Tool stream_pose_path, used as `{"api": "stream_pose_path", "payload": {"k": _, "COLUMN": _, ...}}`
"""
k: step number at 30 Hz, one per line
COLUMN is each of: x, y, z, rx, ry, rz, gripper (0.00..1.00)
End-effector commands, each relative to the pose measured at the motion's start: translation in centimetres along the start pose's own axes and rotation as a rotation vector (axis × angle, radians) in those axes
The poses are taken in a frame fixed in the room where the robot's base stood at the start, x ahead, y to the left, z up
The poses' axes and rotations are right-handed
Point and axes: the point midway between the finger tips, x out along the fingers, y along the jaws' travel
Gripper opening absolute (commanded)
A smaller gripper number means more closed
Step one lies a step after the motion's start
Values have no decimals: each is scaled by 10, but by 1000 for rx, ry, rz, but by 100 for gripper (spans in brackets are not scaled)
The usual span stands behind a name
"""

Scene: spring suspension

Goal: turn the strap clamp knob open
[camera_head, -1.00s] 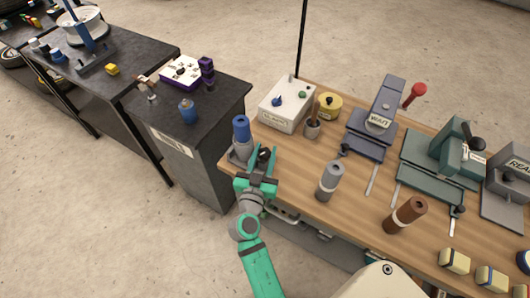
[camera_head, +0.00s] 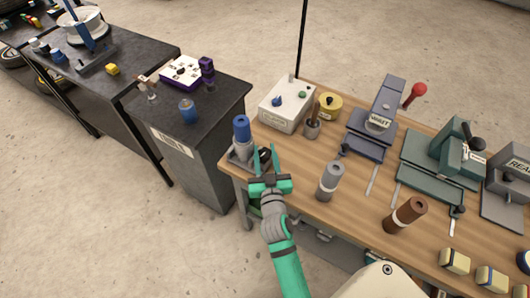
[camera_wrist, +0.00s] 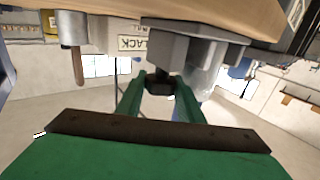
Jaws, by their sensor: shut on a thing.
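The strap clamp stands at the left end of the wooden bench, a grey block (camera_head: 240,151) with an upright blue cylinder (camera_head: 241,130) in it. Its dark knob (camera_head: 264,155) is at the right side of the block. My green gripper (camera_head: 265,157) reaches in from the bench's front edge with one finger on each side of the knob. In the wrist view my gripper (camera_wrist: 160,88) is shut on the black knob (camera_wrist: 159,83), in front of the grey clamp body (camera_wrist: 183,48). The fingers partly cover the knob.
A white box (camera_head: 284,105) labelled BLACK stands behind the clamp. A grey cylinder (camera_head: 329,183) stands close to the right of my gripper. A dark cabinet (camera_head: 185,160) is on the left. The wooden bench (camera_head: 300,155) has some bare top between these things.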

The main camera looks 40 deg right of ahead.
Motion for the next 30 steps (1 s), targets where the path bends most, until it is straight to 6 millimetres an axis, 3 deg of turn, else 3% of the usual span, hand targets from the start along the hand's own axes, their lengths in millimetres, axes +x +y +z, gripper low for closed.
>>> {"api": "stream_pose_path", "payload": {"k": 14, "x": 0, "y": 0, "z": 2, "rx": 0, "ry": -3, "rz": -5, "gripper": 12}}
{"api": "stream_pose_path", "payload": {"k": 15, "x": 0, "y": 0, "z": 2, "rx": 0, "ry": -3, "rz": -5, "gripper": 42}}
{"api": "stream_pose_path", "payload": {"k": 30, "x": 0, "y": 0, "z": 1, "rx": 0, "ry": -2, "rz": 5, "gripper": 42}}
